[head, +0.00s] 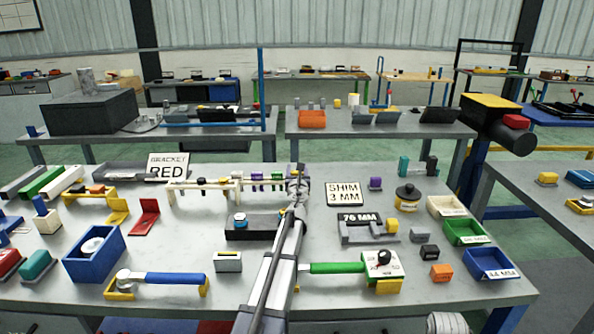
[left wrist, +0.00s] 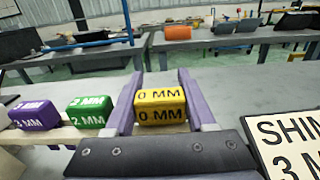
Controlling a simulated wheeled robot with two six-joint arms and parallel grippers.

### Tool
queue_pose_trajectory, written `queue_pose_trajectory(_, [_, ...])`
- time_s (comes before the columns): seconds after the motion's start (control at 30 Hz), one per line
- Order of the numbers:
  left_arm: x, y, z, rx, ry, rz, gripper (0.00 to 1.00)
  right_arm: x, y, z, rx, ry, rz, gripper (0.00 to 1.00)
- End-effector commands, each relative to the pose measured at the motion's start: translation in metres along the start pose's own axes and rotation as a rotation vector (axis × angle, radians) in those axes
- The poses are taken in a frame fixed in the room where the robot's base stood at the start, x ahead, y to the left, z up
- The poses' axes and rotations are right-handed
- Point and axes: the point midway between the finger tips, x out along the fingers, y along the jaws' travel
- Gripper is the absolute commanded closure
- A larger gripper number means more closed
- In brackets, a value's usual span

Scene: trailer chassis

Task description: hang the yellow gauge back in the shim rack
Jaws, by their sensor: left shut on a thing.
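The yellow gauge (left wrist: 161,105), marked "0 MM" as far as I can read, is between the two purple-grey fingers of my left gripper (left wrist: 158,103), which is shut on it. In the head view my left gripper (head: 298,183) is at the right end of the pale shim rack (head: 233,188), and the gauge is hidden there. In the left wrist view the gauge is in line with the rack, right of a green gauge (left wrist: 89,111) and a purple gauge (left wrist: 36,114). I cannot tell whether it touches the rack. My right gripper is not in view.
A black block (head: 252,228) with a blue-topped part lies below the rack. A "76 MM" fixture (head: 368,230), a green-handled tool (head: 338,268) and small bins (head: 465,232) are to the right.

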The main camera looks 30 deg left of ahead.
Motion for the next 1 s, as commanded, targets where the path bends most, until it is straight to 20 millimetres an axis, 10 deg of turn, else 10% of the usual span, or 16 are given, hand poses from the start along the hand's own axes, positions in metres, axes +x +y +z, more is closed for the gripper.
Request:
queue_pose_trajectory(0.27, [-0.004,0.000,-0.010,-0.007,0.001,0.001,0.99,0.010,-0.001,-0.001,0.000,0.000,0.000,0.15])
queue_pose_trajectory(0.3, [-0.004,0.000,-0.010,-0.008,0.001,0.001,0.42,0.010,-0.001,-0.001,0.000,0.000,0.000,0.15])
queue_pose_trajectory(0.6, [-0.005,0.000,-0.011,-0.009,0.002,0.002,0.10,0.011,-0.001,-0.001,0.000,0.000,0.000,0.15])
queue_pose_trajectory(1.0, [-0.013,0.000,-0.011,-0.009,0.001,0.001,0.10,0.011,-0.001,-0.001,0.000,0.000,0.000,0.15])
